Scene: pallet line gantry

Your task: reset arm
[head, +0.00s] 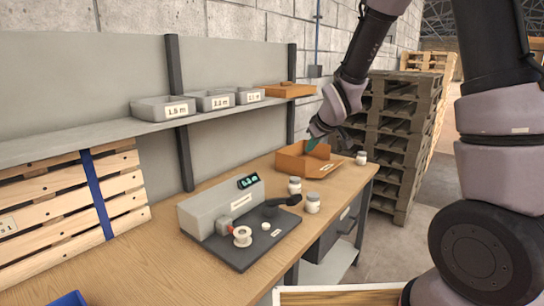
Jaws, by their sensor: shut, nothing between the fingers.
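My arm reaches in from the right side of the head view and bends down over the far end of the workbench (160,214). My gripper (312,146) points down at the orange-brown open bin (290,165), at or just above its back part. The fingertips are small and partly hard to make out; the gripper is shut, with nothing seen held in it. How deep the fingers sit relative to the bin's rim, I cannot tell.
A grey device with a display (222,205) stands on a dark plate mid-bench. White jars (313,203) stand near it; another jar (361,158) is right of the bin. A shelf (80,143) holds grey bins (163,108). Stacked pallets (395,130) stand behind my arm.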

